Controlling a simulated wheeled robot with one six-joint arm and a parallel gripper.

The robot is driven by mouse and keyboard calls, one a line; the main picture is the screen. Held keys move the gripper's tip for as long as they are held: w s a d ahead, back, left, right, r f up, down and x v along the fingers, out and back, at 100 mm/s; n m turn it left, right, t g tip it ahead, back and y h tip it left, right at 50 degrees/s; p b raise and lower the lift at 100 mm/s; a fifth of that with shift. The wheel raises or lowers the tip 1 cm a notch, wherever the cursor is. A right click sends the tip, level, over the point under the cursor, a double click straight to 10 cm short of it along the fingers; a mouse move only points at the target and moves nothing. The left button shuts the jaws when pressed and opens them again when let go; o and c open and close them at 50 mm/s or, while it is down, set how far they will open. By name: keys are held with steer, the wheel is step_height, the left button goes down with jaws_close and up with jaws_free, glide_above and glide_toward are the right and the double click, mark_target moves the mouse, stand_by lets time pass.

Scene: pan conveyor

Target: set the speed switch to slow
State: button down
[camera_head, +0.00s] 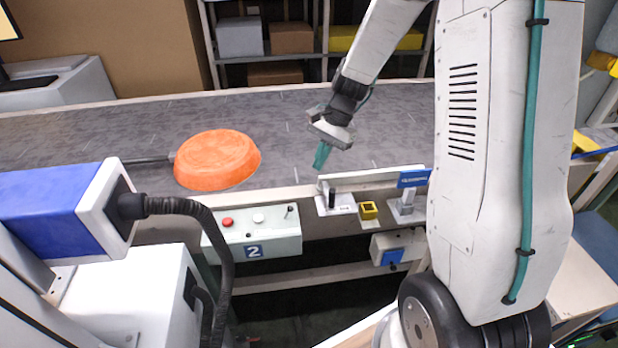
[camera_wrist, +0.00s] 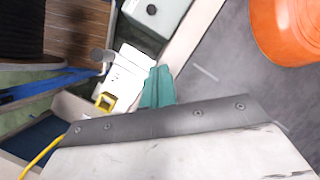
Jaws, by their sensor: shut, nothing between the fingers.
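My gripper (camera_head: 321,155) is shut and empty, with teal fingers pointing down above the belt's near edge. In the wrist view the teal fingers (camera_wrist: 157,88) are together beside a white plate (camera_wrist: 126,72). In the head view a black upright lever (camera_head: 332,199) stands on a pale plate just below my gripper, apart from it. A pale control box (camera_head: 270,243) marked 2 has a red button (camera_head: 227,222), a white button (camera_head: 258,218) and a small toggle (camera_head: 289,210). I cannot tell for sure which is the speed switch, or read its setting.
An orange pan (camera_head: 216,160) lies on the grey belt (camera_head: 90,135), its dark handle to the left. A yellow square part (camera_head: 369,210) and a post with a blue sign (camera_head: 413,179) stand right of the lever. The belt behind my gripper is clear.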

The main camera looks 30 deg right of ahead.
mark_target(288, 213)
steer(key=a+f, duration=0.2)
steer(key=s+a+f, duration=0.1)
steer(key=a+f, duration=0.1)
steer(key=f, duration=0.1)
steer(key=s+a+f, duration=0.1)
steer(key=a+f, duration=0.1)
steer(key=f, duration=0.1)
steer(key=shift+a, duration=0.2)
steer(key=shift+s+a+r, duration=0.1)
steer(key=shift+s+a, duration=0.05)
steer(key=shift+a, duration=0.25)
